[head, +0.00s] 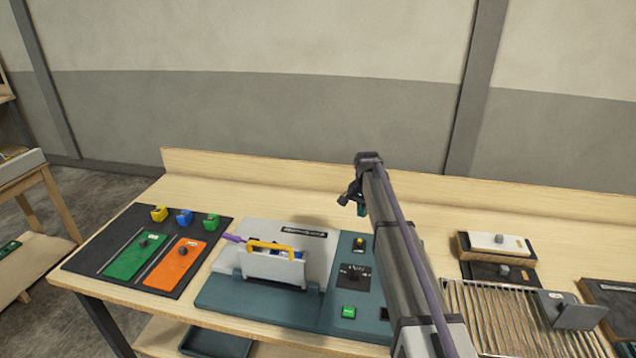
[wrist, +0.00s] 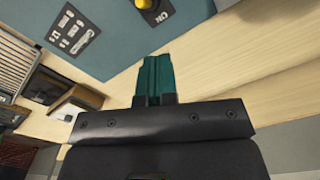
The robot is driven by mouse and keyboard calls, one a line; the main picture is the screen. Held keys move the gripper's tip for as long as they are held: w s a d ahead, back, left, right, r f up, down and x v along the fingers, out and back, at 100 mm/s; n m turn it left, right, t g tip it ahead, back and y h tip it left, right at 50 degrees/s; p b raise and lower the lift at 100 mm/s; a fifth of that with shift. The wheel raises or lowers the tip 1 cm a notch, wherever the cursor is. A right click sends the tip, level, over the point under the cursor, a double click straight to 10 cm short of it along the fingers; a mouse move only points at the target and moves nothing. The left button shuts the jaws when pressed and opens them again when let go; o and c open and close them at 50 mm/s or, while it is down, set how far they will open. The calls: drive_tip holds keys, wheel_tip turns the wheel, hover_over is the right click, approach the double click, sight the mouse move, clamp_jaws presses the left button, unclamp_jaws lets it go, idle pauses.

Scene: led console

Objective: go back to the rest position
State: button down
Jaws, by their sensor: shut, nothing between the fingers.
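My gripper (wrist: 154,78) shows in the wrist view with its two teal fingers together and nothing between them. In the head view my gripper (head: 352,200) is above the back right part of the console, at the end of my raised arm. The teal console (head: 255,302) stands on the workbench, with a grey panel, a yellow handle (head: 271,246), a green button (head: 348,312), a dark dial (head: 353,275) and a yellow button (head: 359,243). My arm covers part of the console's right side.
A dark mat (head: 118,236) at left bears a green plate (head: 134,257), an orange plate (head: 175,263) and several small coloured blocks. A slatted rack (head: 500,310) and a block with a white top (head: 497,243) stand at right. The bench has a raised back edge (head: 250,175).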

drive_tip(key=s+f+n+b, duration=0.1)
drive_tip(key=s+n, duration=0.3)
drive_tip(key=s, duration=1.5)
drive_tip(key=s+f+n+b, duration=0.2)
drive_tip(key=s+n, duration=0.1)
drive_tip(key=s, duration=1.7)
drive_tip(key=shift+s+d+f+n+b, duration=0.2)
drive_tip(key=shift+s+f+n+b, duration=0.1)
drive_tip(key=shift+n, duration=0.1)
